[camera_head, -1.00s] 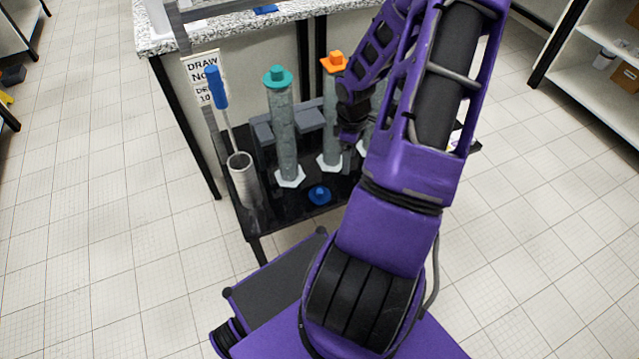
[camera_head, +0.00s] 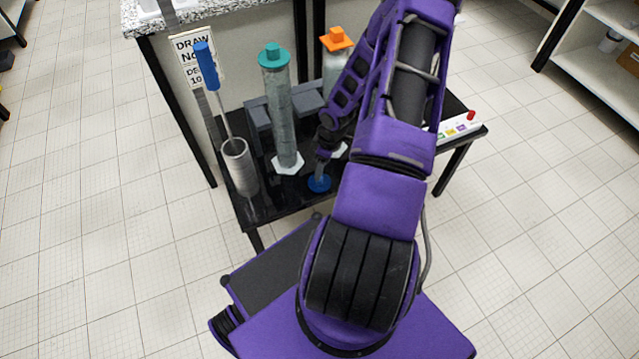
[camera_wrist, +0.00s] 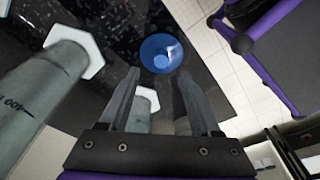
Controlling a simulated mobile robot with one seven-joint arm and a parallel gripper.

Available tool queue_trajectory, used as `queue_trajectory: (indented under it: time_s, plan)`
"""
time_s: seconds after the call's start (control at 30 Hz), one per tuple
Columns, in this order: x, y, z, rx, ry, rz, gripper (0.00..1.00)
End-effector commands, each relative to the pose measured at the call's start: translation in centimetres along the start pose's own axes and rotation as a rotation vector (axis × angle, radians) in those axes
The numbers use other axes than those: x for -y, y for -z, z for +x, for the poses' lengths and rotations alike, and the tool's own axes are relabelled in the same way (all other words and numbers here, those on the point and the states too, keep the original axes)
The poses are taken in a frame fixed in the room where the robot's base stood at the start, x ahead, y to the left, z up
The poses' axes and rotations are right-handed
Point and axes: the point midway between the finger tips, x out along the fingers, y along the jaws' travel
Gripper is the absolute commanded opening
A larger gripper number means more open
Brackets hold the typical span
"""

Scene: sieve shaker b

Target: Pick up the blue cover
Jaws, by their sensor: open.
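The blue cover (camera_head: 319,183) lies on the black table near its front edge. It is a round disc with a raised knob, and it shows in the wrist view (camera_wrist: 161,54) just beyond my fingertips. My gripper (camera_wrist: 157,85) is open and empty. In the head view my gripper (camera_head: 321,165) is just above the cover, partly hiding it. I cannot tell from these frames whether a finger touches the cover.
A cylinder with a teal cap (camera_head: 275,100) stands left of my gripper. A control strip (camera_head: 455,127) is at the right.

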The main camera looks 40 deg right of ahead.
Motion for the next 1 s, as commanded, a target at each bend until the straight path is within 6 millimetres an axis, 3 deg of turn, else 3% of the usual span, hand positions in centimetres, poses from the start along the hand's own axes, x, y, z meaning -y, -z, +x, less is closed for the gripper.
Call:
queue_trajectory:
  time_s: [0.4, 0.7, 1.0]
  plan:
    - [0.2, -0.3, 5.0, 0.002, 0.001, -0.001, 0.64]
    - [0.2, -0.2, 5.3, 0.001, -0.001, 0.0, 0.64]
    - [0.2, -0.3, 5.3, 0.001, -0.001, 0.0, 0.1]
